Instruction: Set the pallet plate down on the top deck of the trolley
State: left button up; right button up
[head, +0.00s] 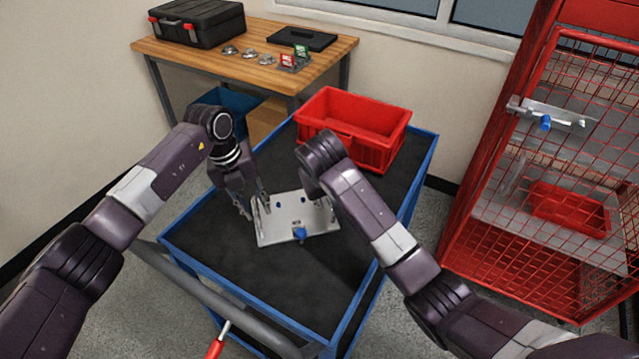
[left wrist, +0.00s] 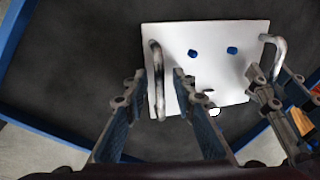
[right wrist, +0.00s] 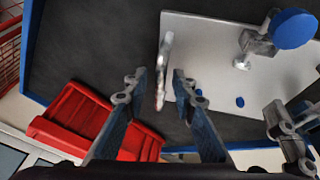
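The pallet plate (head: 283,229) is a pale metal plate with blue knobs and a bar handle at each end. It lies flat over the dark top deck (head: 215,235) of the blue-edged trolley, with no clear gap visible beneath it. My left gripper (head: 256,205) is open, its fingers on either side of the left handle (left wrist: 157,82) and apart from it. My right gripper (right wrist: 160,80) is open, with the other handle (right wrist: 163,62) between its fingers. In the head view my right wrist mostly hides that gripper.
A red bin (head: 375,150) stands on the far end of the deck. A wooden bench (head: 215,62) with a black case (head: 197,22) is behind the trolley. A red mesh cage (head: 560,190) stands at right. The near deck is clear.

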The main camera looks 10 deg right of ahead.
jog(key=shift+r, duration=0.1)
pick_arm(q)
notch_tip(320, 180, up, 12)
jog(key=a, duration=0.2)
jog(key=shift+a+f, duration=0.15)
jog(key=shift+f, duration=0.1)
pick_arm(e)
jog(key=v, duration=1.1)
jog(key=shift+s+r, duration=0.15)
jog(key=shift+r, duration=0.25)
pick_arm(q)
jog(key=shift+s, duration=0.1)
pick_arm(e)
jog(key=shift+a, duration=0.1)
